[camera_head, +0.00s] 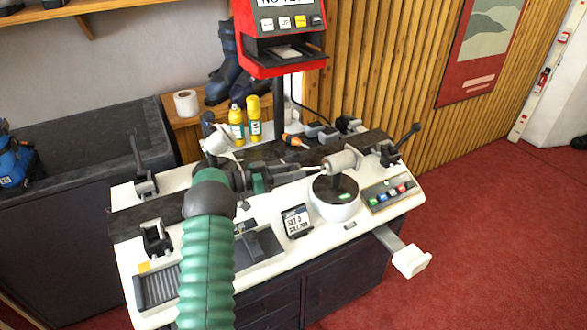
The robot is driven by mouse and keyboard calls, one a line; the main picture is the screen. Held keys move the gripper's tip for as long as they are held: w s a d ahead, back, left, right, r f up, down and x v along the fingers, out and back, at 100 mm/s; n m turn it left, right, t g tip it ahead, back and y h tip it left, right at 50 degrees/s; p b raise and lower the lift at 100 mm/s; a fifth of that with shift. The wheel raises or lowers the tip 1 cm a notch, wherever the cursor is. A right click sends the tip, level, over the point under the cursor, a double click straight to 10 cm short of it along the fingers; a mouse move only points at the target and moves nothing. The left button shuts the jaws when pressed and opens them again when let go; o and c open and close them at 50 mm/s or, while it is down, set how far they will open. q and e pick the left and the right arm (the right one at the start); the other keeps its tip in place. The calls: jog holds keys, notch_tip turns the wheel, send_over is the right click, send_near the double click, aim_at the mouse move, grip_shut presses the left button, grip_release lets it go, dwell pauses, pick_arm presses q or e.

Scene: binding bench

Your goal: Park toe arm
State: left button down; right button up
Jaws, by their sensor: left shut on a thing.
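I cannot tell for sure which part is the toe arm. A black lever stands upright at the bench's left end (138,156), and another leans to the right at its right end (407,136). My right gripper is out of view.
The white bench top (268,221) carries a small display (296,221), a button panel (391,194) and a sunken tray (157,287). Yellow bottles (254,120) and a red terminal (281,60) stand behind. A white-ended handle (411,261) juts out in front at right. Red floor lies clear at right.

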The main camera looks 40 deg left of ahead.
pick_arm(q)
jog(key=shift+w+a+r, duration=0.1)
jog(key=shift+a+r, duration=0.05)
jog(key=shift+r, duration=0.25)
jog(key=c, duration=1.2)
grip_release()
jog(key=shift+o, duration=1)
jog(key=shift+a+f, duration=0.1)
jog(key=shift+f, duration=0.05)
jog(key=shift+w+a+f, duration=0.1)
jog(key=shift+f, duration=0.1)
jog(key=v, duration=1.7)
